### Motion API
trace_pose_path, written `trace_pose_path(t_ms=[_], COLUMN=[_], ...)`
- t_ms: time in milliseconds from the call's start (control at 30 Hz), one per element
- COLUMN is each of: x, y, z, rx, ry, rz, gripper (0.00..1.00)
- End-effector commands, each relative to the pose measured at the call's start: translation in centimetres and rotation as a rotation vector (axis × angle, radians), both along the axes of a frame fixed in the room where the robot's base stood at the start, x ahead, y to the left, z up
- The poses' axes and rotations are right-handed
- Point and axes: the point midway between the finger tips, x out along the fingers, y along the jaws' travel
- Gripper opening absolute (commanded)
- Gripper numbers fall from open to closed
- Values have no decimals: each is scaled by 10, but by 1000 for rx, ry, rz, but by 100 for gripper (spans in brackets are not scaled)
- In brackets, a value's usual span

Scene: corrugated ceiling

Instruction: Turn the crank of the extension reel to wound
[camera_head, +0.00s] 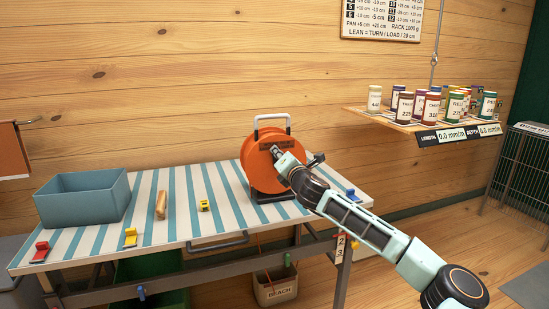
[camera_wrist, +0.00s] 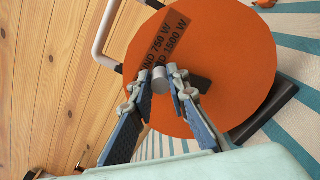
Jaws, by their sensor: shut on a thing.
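The orange extension reel (camera_head: 256,160) stands upright on a dark base on the striped table, with a pale carrying handle above it. In the wrist view its orange disc (camera_wrist: 230,50) fills the upper right, with dark lettering partly showing. My gripper (camera_head: 277,152) is at the front of the disc. In the wrist view my gripper (camera_wrist: 166,80) has its two fingers closed around the grey cylindrical crank knob (camera_wrist: 160,80). A dark crank arm (camera_wrist: 200,84) runs from near the knob toward the disc's middle. In the head view the knob is hidden by my gripper.
The striped table (camera_head: 180,225) also holds a blue-grey bin (camera_head: 85,205), a wooden piece (camera_head: 161,204), and red (camera_head: 40,252), yellow (camera_head: 130,237) and blue (camera_head: 353,195) small items. A hanging shelf (camera_head: 390,122) with several jars is at the right.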

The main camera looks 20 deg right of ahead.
Motion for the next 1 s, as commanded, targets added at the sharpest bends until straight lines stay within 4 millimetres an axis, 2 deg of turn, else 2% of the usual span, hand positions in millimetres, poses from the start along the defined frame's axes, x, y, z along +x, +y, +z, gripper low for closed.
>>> trace_pose_path(t_ms=[400, 933, 967, 1000], x=[0, 0, 0, 0], y=[-12, -14, -14, -14], z=[0, 1, 1, 1], rx=[173, 193, 193, 192], ry=[-1, -1, -1, -1], rz=[-2, -2, -3, -2], gripper=[0, 0, 18, 23])
